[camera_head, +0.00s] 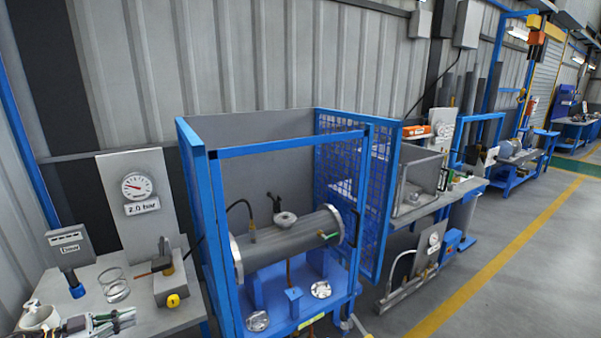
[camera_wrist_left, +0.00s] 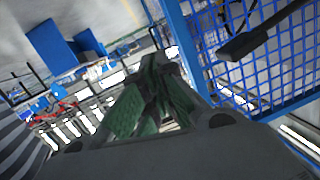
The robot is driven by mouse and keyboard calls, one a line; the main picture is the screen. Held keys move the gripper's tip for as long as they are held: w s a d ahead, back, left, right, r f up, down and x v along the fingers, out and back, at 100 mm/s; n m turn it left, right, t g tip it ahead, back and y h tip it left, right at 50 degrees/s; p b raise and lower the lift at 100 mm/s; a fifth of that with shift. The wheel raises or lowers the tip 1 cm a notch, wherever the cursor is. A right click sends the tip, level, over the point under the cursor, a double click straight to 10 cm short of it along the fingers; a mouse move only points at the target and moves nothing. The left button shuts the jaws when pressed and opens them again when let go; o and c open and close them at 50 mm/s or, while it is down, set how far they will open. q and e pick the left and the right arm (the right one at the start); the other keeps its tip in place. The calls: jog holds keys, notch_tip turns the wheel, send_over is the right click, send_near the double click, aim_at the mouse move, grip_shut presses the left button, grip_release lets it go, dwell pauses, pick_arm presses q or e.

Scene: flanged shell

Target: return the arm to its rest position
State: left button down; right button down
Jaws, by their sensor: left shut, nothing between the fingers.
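My left gripper (camera_head: 124,316) shows at the lower left edge of the head view, over the front of the grey bench. Its greenish fingers point to the right, and they are close together and empty. In the left wrist view the same gripper (camera_wrist_left: 150,98) has its green finger pads together with nothing between them. The grey flanged shell (camera_head: 290,244) lies in a blue frame to the right of the gripper, well apart from it. My right gripper is not in view.
The blue caged stand (camera_head: 228,270) has a mesh door (camera_head: 343,185) at its right. On the bench (camera_head: 145,322) are a wire coil (camera_head: 115,288), a gauge panel (camera_head: 140,195), a white mug (camera_head: 38,317) and a yellow-knobbed block (camera_head: 172,290). Open floor (camera_head: 480,270) lies to the right.

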pick_arm(q)
jog(key=s+a+f+n+t+y, duration=0.1)
jog(key=s+a+f+n+y, duration=0.15)
jog(key=f, duration=0.75)
jog(key=s+a+f+n+t+y, duration=0.1)
jog(key=f+n+y, duration=0.25)
jog(key=f, duration=0.55)
jog(key=s+a+f+n+t+y, duration=0.15)
jog(key=f+y, duration=0.25)
jog(key=f, duration=0.6)
jog(key=s+d+f+n+g+y, duration=0.1)
jog(key=s+d+f+g, duration=0.15)
jog(key=s+f, duration=0.55)
jog(key=s+d+f+n+g+y, duration=0.25)
jog(key=s+f, duration=0.25)
jog(key=f, duration=0.5)
jog(key=s+d+f+g, duration=0.2)
jog(key=s+d+f, duration=0.3)
jog(key=s+d, duration=0.2)
jog(key=s+d+f+m+g+h, duration=0.1)
jog(key=s+d+f+g, duration=0.2)
jog(key=s, duration=0.8)
jog(key=s+d+f+m+g, duration=0.1)
jog(key=s+d+f+g, duration=0.2)
jog(key=s+d+f, duration=0.4)
jog(key=s+d, duration=0.2)
jog(key=d, duration=0.2)
jog(key=shift+s+d+f, duration=0.15)
jog(key=shift+d, duration=0.05)
